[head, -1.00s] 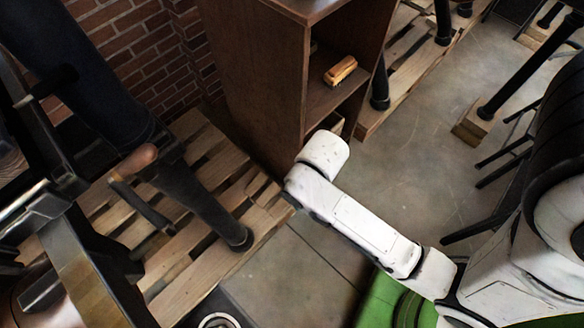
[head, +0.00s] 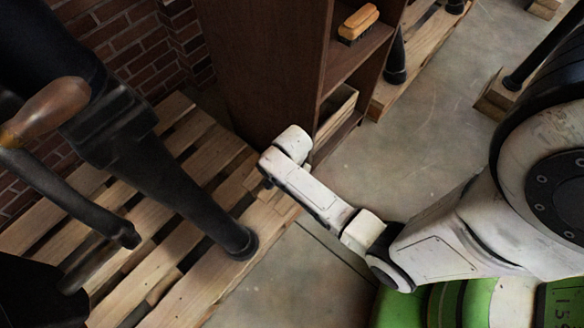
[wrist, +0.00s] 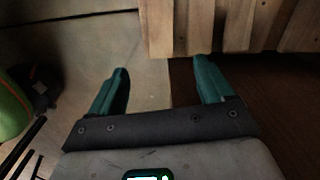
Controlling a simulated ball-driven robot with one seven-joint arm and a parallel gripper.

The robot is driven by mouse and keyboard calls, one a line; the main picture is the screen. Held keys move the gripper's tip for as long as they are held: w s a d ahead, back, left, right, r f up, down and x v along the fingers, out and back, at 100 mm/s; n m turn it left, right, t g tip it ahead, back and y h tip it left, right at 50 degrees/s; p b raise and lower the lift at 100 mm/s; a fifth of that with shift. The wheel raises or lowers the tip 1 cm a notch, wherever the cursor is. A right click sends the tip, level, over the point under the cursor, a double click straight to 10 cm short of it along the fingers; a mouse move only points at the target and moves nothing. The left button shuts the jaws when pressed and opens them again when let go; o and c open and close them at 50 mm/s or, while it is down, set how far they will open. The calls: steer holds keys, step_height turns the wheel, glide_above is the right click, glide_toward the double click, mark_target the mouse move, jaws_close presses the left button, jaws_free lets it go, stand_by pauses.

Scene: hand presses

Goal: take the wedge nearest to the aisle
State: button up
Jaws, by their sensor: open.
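Small pale wooden pieces (head: 247,176) lie at the pallet's right end, beside my arm in the head view. They may be wedges, but their shape is too small and partly covered to tell. Another small pale piece (head: 164,287) shows between the slats at the front; I cannot tell whether it is a wedge. My gripper (wrist: 164,67) has two green fingers spread apart with nothing between them. Wooden boards stand just beyond the fingertips at the top of the wrist view. In the head view my forearm hides the gripper.
The wooden pallet (head: 201,291) carries a dark press with a black leg (head: 170,190). A brown shelf unit (head: 262,70) stands behind my arm, with a brush (head: 358,23) on its upper shelf and pale wood (head: 336,120) below. Bare concrete floor (head: 425,130) lies to the right.

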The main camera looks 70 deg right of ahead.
step_height(320, 180, down, 4)
steer(key=d+m+b, duration=0.1)
steer(key=m+b, duration=0.1)
steer(key=b, duration=0.2)
glide_above(289, 200)
steer(key=d, duration=0.3)
steer(key=f, duration=0.5)
steer(key=shift+s+a+f, duration=0.15)
steer(key=shift+s+a, duration=0.1)
steer(key=shift+a+f+b, duration=0.2)
steer(key=shift+f+b, duration=0.85)
steer(key=shift+f, duration=0.3)
steer(key=shift+a+f+b, duration=0.15)
steer(key=shift+f+b, duration=0.9)
steer(key=shift+f, duration=0.3)
steer(key=shift+r, duration=0.1)
steer(key=c, duration=1.1)
steer(key=shift+c, duration=0.2)
